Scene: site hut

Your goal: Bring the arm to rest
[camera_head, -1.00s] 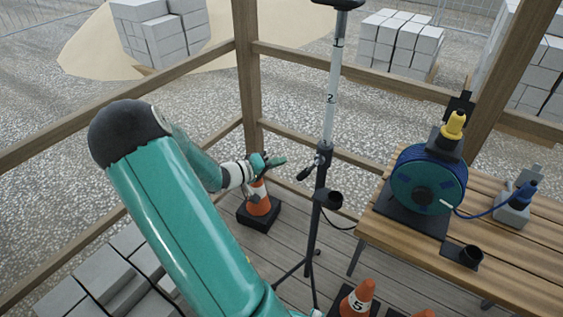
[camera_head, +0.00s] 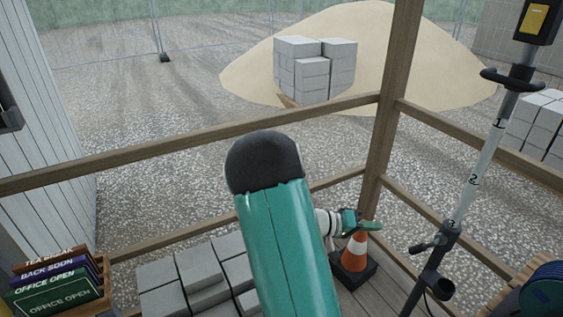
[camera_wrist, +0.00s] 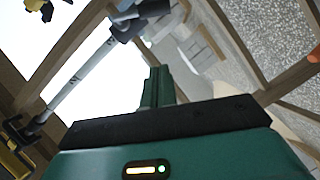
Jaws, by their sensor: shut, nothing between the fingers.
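My arm is raised and folded in the head view, with its teal link in the middle of the picture. My gripper (camera_head: 368,226) shows to the right of that link, in front of the orange and white cone (camera_head: 355,251) in the deck corner. In the wrist view my gripper (camera_wrist: 158,72) has its green fingers together, with nothing between them. I cannot tell from the head view how far the gripper is from the cone.
A pole on a stand (camera_head: 470,190) rises at the right, beside a blue reel (camera_head: 545,295). Wooden rails (camera_head: 190,142) enclose the deck. Grey blocks (camera_head: 203,272) lie below left of the arm. Office signs (camera_head: 58,287) stand at lower left. Sand (camera_head: 235,75) lies beyond the rail.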

